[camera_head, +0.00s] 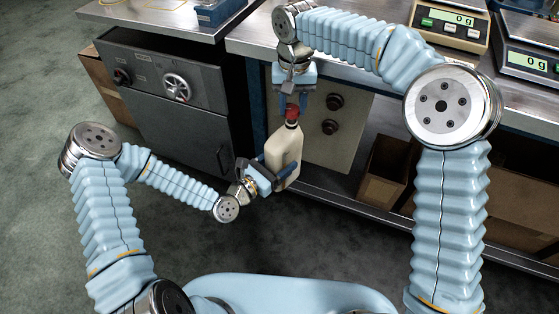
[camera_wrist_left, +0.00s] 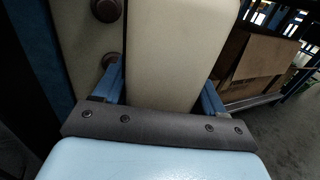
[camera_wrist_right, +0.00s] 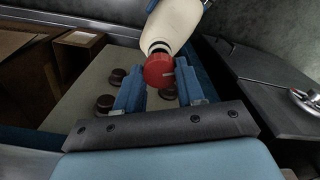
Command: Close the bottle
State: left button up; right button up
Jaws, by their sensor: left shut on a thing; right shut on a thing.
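The cream bottle (camera_head: 284,151) is held upright with a slight tilt in front of the bench. My left gripper (camera_head: 272,174) is shut on its body from the side; in the left wrist view the bottle (camera_wrist_left: 178,50) fills the space between the fingers. The red cap (camera_head: 292,113) sits at the bottle's mouth, with the neck directly below it. My right gripper (camera_head: 292,103) comes from above and is shut on the cap; in the right wrist view the cap (camera_wrist_right: 159,70) is between the two blue fingers. I cannot tell how tight the cap is.
A metal bench (camera_head: 340,72) stands behind the bottle, with two scales (camera_head: 450,22) reading 0 g. A dark grey cabinet (camera_head: 175,90) is at the left. A panel with dark knobs (camera_head: 345,130) is close behind the bottle. Cardboard boxes (camera_head: 385,170) sit on the lower shelf.

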jog(key=shift+f, duration=0.1)
jog(key=shift+s, duration=0.15)
dwell(0.3)
dwell(0.4)
jog(key=shift+f, duration=0.85)
jog(key=shift+f, duration=0.6)
